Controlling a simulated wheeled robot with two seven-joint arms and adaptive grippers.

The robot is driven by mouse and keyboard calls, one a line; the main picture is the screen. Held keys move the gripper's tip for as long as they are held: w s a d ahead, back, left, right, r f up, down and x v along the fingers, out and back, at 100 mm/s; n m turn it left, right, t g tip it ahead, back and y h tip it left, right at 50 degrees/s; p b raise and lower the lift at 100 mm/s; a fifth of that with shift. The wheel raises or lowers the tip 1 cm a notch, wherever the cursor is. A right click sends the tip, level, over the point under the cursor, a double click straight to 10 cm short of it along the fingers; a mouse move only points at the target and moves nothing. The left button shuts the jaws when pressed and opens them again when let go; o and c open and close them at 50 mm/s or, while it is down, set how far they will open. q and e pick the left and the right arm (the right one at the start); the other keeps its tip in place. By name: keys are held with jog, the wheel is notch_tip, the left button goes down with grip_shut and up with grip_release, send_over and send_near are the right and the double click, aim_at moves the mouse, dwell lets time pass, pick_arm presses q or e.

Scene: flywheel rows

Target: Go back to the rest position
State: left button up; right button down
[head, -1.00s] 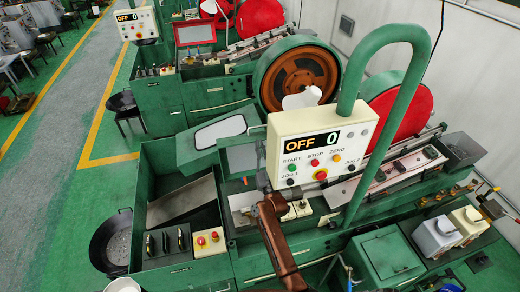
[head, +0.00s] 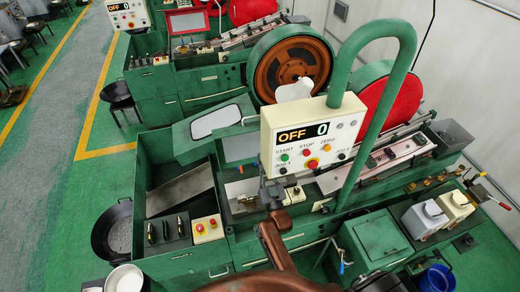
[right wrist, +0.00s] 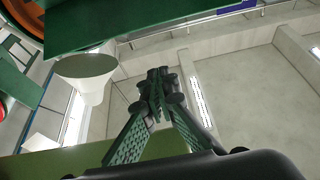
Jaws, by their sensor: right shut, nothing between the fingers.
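My right arm reaches up from the bottom middle of the head view. Its gripper (head: 272,190) is seen small and dark just below the lower left corner of the cream control panel (head: 316,135). I cannot tell the exact gap between them. In the right wrist view the two fingers (right wrist: 158,85) come together at their tips with nothing between them. The panel reads OFF and 0 and carries several coloured buttons. My left gripper is not in view.
A green machine with a thick curved pipe (head: 395,90) and a red wheel cover (head: 392,108) surrounds the arm. A black pan (head: 112,232), a white bowl (head: 125,279) and a blue bucket (head: 437,279) stand at the front.

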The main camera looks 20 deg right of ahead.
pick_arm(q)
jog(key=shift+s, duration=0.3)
pick_arm(e)
jog(key=shift+s+f, duration=0.1)
jog(key=shift+s, duration=0.3)
jog(key=shift+f, duration=0.1)
